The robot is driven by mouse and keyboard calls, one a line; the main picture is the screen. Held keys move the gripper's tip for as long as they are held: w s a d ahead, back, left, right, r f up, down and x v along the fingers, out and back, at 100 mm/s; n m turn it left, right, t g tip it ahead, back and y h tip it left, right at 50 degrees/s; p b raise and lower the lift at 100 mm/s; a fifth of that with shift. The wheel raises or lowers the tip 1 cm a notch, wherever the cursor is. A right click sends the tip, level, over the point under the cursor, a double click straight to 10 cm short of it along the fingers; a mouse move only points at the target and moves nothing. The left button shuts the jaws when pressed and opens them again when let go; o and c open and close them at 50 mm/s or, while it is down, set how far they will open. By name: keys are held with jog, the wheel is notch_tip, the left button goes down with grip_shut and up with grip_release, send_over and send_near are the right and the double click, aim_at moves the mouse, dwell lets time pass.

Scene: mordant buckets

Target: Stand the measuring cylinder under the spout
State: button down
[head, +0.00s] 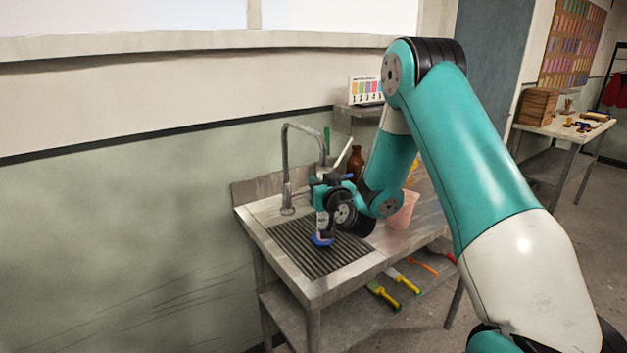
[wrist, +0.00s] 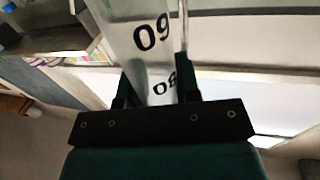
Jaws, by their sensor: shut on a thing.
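The measuring cylinder shows below my gripper in the head view as a short clear piece with a blue foot (head: 322,241). The foot is over the ribbed drainboard (head: 318,262); I cannot tell whether it touches. My gripper (head: 325,200) is shut on the cylinder. In the wrist view, the clear wall of the cylinder (wrist: 140,50) with black figures passes between the fingers of my gripper (wrist: 155,88). The grey gooseneck tap (head: 285,150) rises at the left of the drainboard. Its spout end (head: 323,158) comes down just above and behind my gripper, which partly hides the outlet.
A brown bottle (head: 355,163) and a pink bucket (head: 404,211) stand on the bench to the right of my gripper. Brushes with yellow handles (head: 402,281) lie on the lower shelf. A small shelf with a colour card (head: 366,91) is on the wall.

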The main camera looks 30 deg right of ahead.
jog(key=shift+w+d+r, duration=0.15)
jog(key=shift+w+d, duration=0.2)
jog(key=shift+w, duration=0.35)
notch_tip(320, 180, down, 2)
jog(key=shift+s+f+b, duration=0.1)
jog(key=shift+f+b, duration=0.05)
jog(key=shift+b, duration=0.65)
jog(key=c, duration=0.8)
grip_release()
jog(key=shift+s+r, duration=0.1)
jog(key=shift+r, duration=0.15)
